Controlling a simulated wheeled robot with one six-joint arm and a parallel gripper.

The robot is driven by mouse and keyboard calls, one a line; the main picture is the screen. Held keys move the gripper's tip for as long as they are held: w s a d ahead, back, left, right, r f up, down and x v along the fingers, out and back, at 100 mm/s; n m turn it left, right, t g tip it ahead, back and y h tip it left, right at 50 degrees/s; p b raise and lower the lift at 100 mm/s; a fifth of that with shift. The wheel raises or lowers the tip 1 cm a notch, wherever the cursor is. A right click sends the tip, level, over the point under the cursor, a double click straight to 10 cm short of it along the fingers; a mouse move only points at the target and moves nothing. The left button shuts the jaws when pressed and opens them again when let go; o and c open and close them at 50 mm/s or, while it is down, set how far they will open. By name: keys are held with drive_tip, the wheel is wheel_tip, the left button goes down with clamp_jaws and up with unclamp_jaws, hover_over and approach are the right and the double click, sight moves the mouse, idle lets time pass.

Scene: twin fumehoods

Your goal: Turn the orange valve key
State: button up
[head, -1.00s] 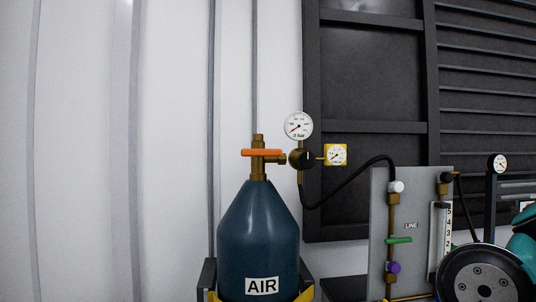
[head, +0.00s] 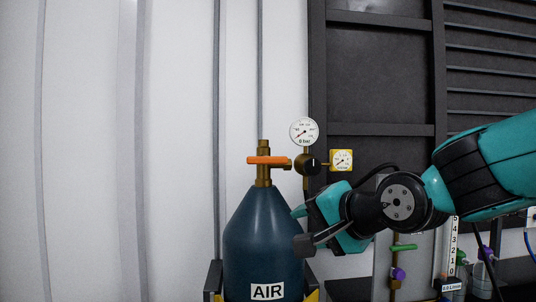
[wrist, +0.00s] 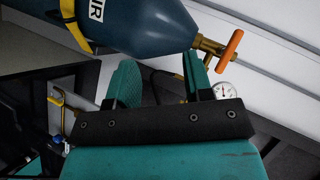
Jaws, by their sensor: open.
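The orange valve key (head: 269,160) is a short horizontal bar on the brass valve (head: 263,178) atop the dark blue AIR cylinder (head: 262,235). In the wrist view the orange key (wrist: 231,43) shows at the upper right, beyond the right finger. My gripper (head: 301,228) is beside the cylinder's right shoulder, below and to the right of the key. Its teal fingers are apart with nothing between them, and the key is clear of them. In the wrist view the gripper (wrist: 160,78) is open, with the cylinder (wrist: 150,25) beyond the fingers.
A round gauge (head: 304,131), a black regulator knob (head: 307,164) and a yellow-framed gauge (head: 342,160) sit just right of the key. A panel with a green lever (head: 403,247) stands behind my arm. The space left of the cylinder is free.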

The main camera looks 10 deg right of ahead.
sight(270, 159)
drive_tip(key=w+d+r+m+t+p, duration=0.1)
drive_tip(key=w+r+m+t, duration=0.45)
drive_tip(key=r, duration=0.45)
drive_tip(key=shift+g, duration=0.35)
drive_tip(key=p+x, duration=0.7)
drive_tip(key=x, duration=0.9)
drive_tip(key=shift+w+d, duration=0.1)
drive_tip(key=shift+w, duration=0.05)
drive_tip(key=shift+w+a+f+p, duration=0.2)
drive_tip(key=shift+w+a+p, duration=0.1)
drive_tip(key=shift+w, duration=0.3)
clamp_jaws()
